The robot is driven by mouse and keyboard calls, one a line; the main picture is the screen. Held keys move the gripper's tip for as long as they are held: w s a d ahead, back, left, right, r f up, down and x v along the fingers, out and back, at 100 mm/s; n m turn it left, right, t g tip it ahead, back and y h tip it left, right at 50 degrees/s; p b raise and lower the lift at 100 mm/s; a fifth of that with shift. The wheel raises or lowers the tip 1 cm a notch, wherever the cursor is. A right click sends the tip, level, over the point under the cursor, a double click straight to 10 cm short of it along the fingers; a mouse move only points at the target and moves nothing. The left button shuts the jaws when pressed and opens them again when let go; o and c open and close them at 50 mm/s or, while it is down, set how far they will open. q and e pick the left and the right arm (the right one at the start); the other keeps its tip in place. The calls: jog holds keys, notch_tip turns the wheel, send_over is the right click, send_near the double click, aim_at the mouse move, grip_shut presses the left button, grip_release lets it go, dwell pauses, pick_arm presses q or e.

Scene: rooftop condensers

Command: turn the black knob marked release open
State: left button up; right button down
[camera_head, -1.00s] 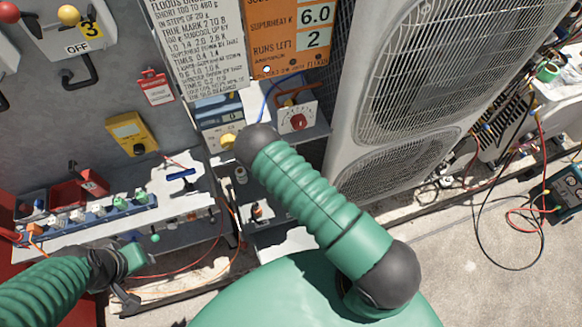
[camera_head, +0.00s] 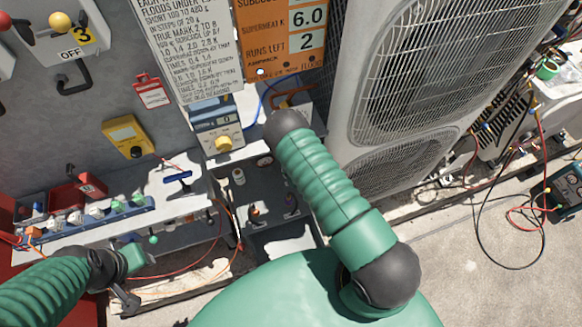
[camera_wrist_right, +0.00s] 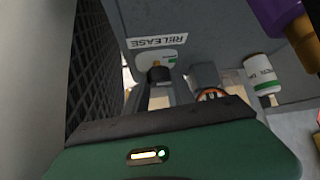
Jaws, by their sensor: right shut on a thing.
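The RELEASE label (camera_wrist_right: 157,42) shows upside down on a grey panel in the right wrist view. The black knob (camera_wrist_right: 158,75) sits just below it in that picture, with a light plate with green marking behind it. My right gripper (camera_wrist_right: 175,88) reaches up to the knob and is shut on it; the contact is partly hidden. In the head view my right arm hides this gripper and the knob. My left gripper (camera_head: 128,280) is at the lower left, low beside the bench and away from the knob; its jaws are too unclear to read.
A condenser (camera_head: 400,90) stands right of my right arm. A blue meter with a yellow dial (camera_head: 222,143) is left of it. A white can (camera_wrist_right: 262,72) and a purple object (camera_wrist_right: 275,15) are close by in the wrist view. Cables (camera_head: 500,225) lie on the floor right.

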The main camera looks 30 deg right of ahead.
dwell(0.3)
jog(key=c, duration=1.1)
grip_release()
jog(key=shift+o, duration=0.2)
jog(key=shift+d, duration=0.1)
jog(key=v, duration=1.6)
jog(key=shift+s+r, duration=0.25)
jog(key=shift+d, duration=0.2)
